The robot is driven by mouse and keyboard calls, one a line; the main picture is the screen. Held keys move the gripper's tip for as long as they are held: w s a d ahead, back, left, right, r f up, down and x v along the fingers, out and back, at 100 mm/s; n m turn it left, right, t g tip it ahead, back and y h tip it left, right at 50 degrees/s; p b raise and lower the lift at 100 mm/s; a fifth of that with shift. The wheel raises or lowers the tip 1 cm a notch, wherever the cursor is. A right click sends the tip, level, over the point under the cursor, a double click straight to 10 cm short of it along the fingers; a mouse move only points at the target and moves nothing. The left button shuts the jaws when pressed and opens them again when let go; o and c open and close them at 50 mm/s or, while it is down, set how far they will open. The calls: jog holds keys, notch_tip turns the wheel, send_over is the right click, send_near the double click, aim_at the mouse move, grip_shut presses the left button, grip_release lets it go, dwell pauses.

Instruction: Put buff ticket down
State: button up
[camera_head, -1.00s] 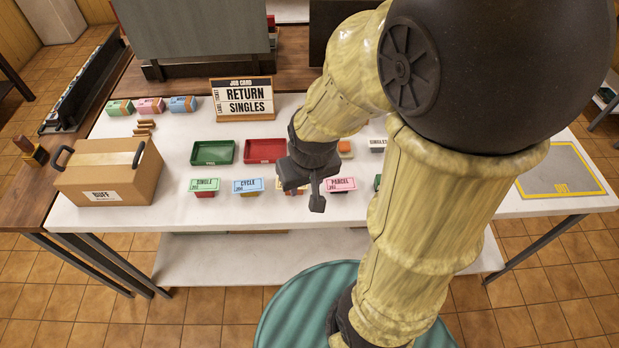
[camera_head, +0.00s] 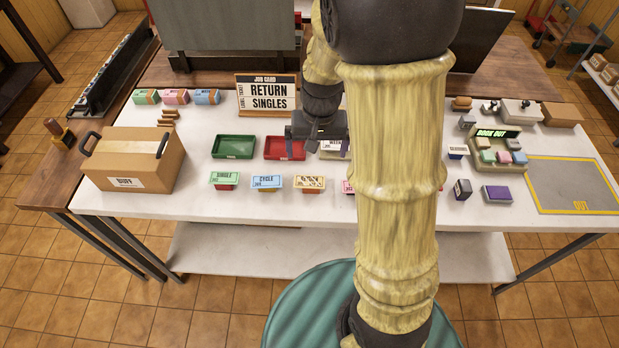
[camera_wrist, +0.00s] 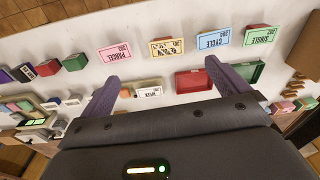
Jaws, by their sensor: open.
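A buff, cream-coloured ticket with dark patterned print (camera_head: 310,183) stands on a small block in the front row, between the blue CYCLE ticket (camera_head: 267,182) and a pink ticket partly hidden by my arm. It also shows in the wrist view (camera_wrist: 166,48), apart from my fingers. My gripper (camera_head: 318,150) is open, behind the front row, near the red tray (camera_head: 283,149). In the wrist view my spread fingers (camera_wrist: 170,88) have a white WEEK ticket (camera_wrist: 149,91) and the red tray between them in the picture. Nothing is seen gripped.
A cardboard box labelled BUFF (camera_head: 125,182) stands at left. The green tray (camera_head: 233,147) and job card, RETURN SINGLES, (camera_head: 266,94) are behind the front row. A yellow-edged OUT mat (camera_head: 570,185) at right is empty. Small blocks and a BOOK OUT device (camera_head: 497,150) stand beside it.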

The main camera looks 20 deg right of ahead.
jog(key=m, duration=0.1)
send_over(309, 184)
jog(key=shift+d+g, duration=0.2)
jog(key=shift+g, duration=0.2)
jog(key=shift+f, duration=0.1)
notch_tip(309, 184, down, 11)
jog(key=shift+f+p, duration=0.1)
jog(key=shift+p, duration=1.15)
jog(key=shift+f, duration=0.45)
jog(key=shift+f, duration=0.1)
notch_tip(309, 184, down, 4)
jog(key=shift+a+f+p, duration=0.15)
jog(key=shift+p, duration=0.9)
jog(key=shift+f, duration=0.35)
jog(key=shift+f, duration=0.25)
